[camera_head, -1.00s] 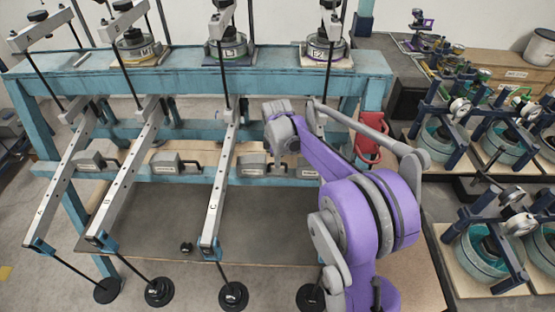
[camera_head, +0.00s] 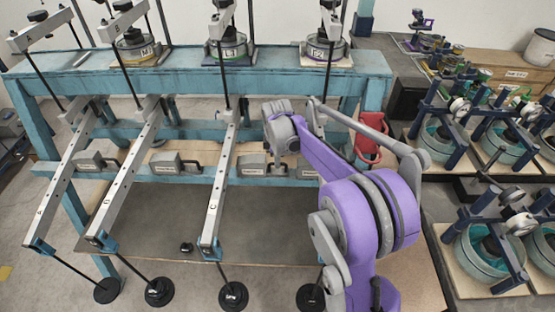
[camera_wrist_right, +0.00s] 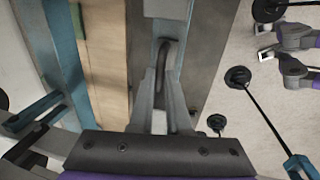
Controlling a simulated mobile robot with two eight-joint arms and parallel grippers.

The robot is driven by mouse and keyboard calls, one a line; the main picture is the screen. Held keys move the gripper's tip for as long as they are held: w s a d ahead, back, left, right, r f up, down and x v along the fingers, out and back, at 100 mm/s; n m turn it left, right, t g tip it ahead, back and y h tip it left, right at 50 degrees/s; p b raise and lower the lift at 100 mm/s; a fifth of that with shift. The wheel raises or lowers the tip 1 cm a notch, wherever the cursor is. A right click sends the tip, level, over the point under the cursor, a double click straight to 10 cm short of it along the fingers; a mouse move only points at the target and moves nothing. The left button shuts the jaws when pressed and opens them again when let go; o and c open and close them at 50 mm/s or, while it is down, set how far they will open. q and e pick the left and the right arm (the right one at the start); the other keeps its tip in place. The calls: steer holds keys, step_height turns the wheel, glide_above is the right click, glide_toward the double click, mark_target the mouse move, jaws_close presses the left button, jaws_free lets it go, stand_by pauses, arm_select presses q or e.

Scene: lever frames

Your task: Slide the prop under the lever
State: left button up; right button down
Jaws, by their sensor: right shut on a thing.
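Several grey levers slope toward me. Lever C (camera_head: 218,190) is mid-left of my arm, with its blue front end low. A grey prop (camera_head: 252,166) sits on the blue beam just right of lever C, seen apart from it. Similar props stand by the other levers (camera_head: 97,158) (camera_head: 165,163) (camera_head: 308,172). My right gripper (camera_head: 282,152) is over the prop's right side, its fingertips partly hidden. In the right wrist view the fingers (camera_wrist_right: 165,95) are shut on the prop's dark handle (camera_wrist_right: 167,55), with the pale block (camera_wrist_right: 168,8) beyond.
Round black weights (camera_head: 233,296) hang on rods from the lever ends. A red handle-like part (camera_head: 369,138) is on the right post. Benches with teal ring devices (camera_head: 490,255) fill the right.

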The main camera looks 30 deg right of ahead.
mark_target(246, 160)
steer(key=w+a, duration=0.2)
steer(key=a, duration=0.1)
steer(key=w+a, duration=0.1)
steer(key=a, duration=0.2)
steer(key=w+a, duration=0.2)
steer(key=a, duration=0.1)
steer(key=shift+w, duration=0.3)
steer(key=c, duration=0.9)
jaws_free()
steer(key=shift+a, duration=0.1)
steer(key=shift+s+r, duration=0.1)
steer(key=shift+r, duration=0.1)
steer(key=r, duration=0.3)
steer(key=s+r, duration=0.1)
steer(key=r, duration=0.2)
steer(key=a+r, duration=0.1)
steer(key=r, duration=0.3)
steer(key=shift+s+r+p, duration=0.1)
steer(key=shift+s+p, duration=0.2)
steer(key=shift+s, duration=0.05)
